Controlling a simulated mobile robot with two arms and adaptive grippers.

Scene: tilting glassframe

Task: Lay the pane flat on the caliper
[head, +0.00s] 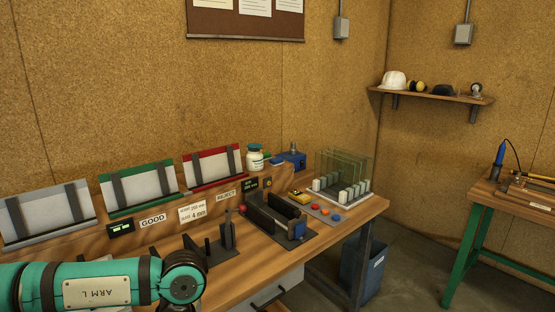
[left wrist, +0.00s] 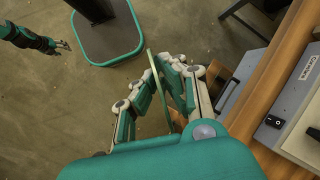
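In the left wrist view my left gripper (left wrist: 165,72) is shut on a thin greenish glass pane (left wrist: 158,92), seen almost edge-on between the fingers, over the floor beside the bench. The head view shows only my left arm at the lower left; that gripper and pane are out of it. A dark fixture with two parallel rails and a blue block (head: 280,215) lies on the bench; it looks like the caliper, but I cannot be sure. My right gripper (left wrist: 62,46) shows small at the left wrist view's upper left, fingers apart and empty.
A rack of upright panes (head: 345,183) stands at the bench's right end. A black upright stand (head: 227,240) is left of the railed fixture. Grey, green (head: 138,187) and red-framed racks line the back. A button panel (head: 322,210) lies beside the fixture.

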